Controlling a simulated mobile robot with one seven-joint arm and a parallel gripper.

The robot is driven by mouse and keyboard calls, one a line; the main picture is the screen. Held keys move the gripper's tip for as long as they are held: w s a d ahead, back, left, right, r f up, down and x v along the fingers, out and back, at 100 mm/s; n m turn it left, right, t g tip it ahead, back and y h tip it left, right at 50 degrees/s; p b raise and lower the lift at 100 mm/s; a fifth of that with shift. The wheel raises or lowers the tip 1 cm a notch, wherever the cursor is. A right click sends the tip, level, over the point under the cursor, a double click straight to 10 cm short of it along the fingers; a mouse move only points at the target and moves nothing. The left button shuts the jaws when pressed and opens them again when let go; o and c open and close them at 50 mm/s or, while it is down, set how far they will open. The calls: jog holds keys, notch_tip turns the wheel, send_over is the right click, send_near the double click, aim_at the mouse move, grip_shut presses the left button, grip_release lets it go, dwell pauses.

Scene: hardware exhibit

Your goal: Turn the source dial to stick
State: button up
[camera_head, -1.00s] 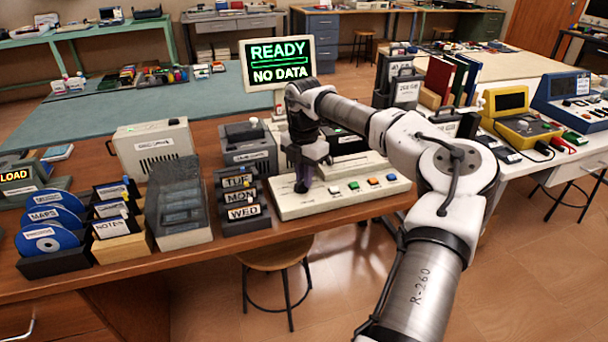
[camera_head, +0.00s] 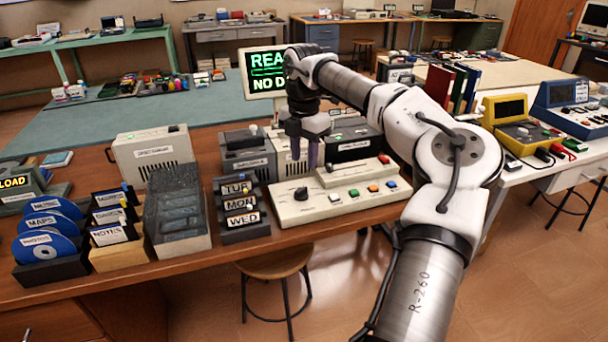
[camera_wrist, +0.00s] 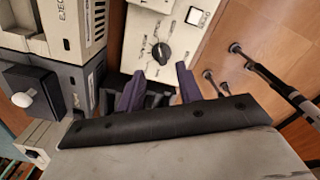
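The source dial (camera_head: 301,193) is a dark round knob at the left end of the cream control panel (camera_head: 325,207). It also shows in the wrist view (camera_wrist: 160,52), with small marks around it that are too small to read. I cannot tell for sure which mark it points to. My gripper (camera_head: 304,160) hangs above the dial, fingers down, apart from it. In the wrist view its two purple fingers (camera_wrist: 160,86) are spread with nothing between them. The monitor (camera_head: 262,75) shows green text, partly hidden by my arm.
Coloured buttons (camera_head: 372,188) and a raised slider block (camera_head: 352,170) sit right of the dial. Label holders (camera_head: 240,205) stand close on its left. Grey boxes (camera_head: 248,155) stand behind the panel. A stool (camera_head: 275,262) is below the front edge.

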notch_tip(320, 180, up, 6)
jog(key=shift+f, duration=0.15)
